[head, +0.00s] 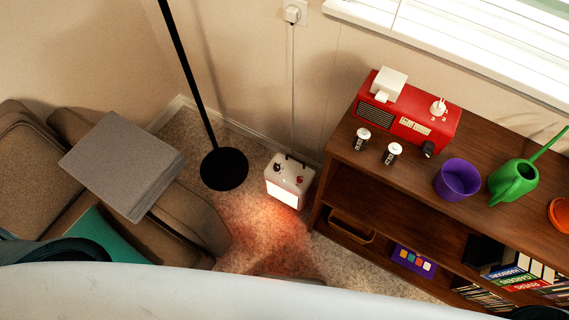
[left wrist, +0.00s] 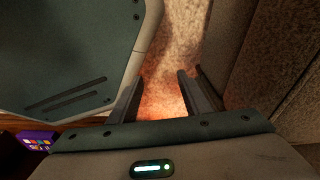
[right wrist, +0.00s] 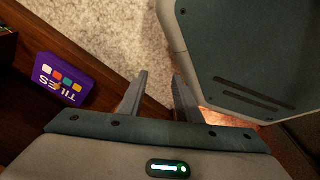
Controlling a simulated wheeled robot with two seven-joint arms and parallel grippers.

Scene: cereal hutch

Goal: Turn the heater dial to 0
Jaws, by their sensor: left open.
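The small white heater (head: 288,190) stands on the carpet against the wall, its front glowing orange-red onto the floor. On its top are a dark knob (head: 278,168) and a red knob (head: 299,181). Their markings are too small to read, so I cannot tell the dial's setting. My left gripper (left wrist: 161,80) is open and empty above glowing carpet in the left wrist view. My right gripper (right wrist: 160,80) is open and empty above the carpet. Neither gripper shows in the head view, and neither wrist view shows the heater.
A lamp base (head: 224,169) with a tall black pole stands left of the heater. A brown sofa (head: 170,235) is further left. The wooden shelf (head: 335,180) is close on the right, with a red radio (head: 420,125) on top and a purple tiles box (head: 414,262) inside.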

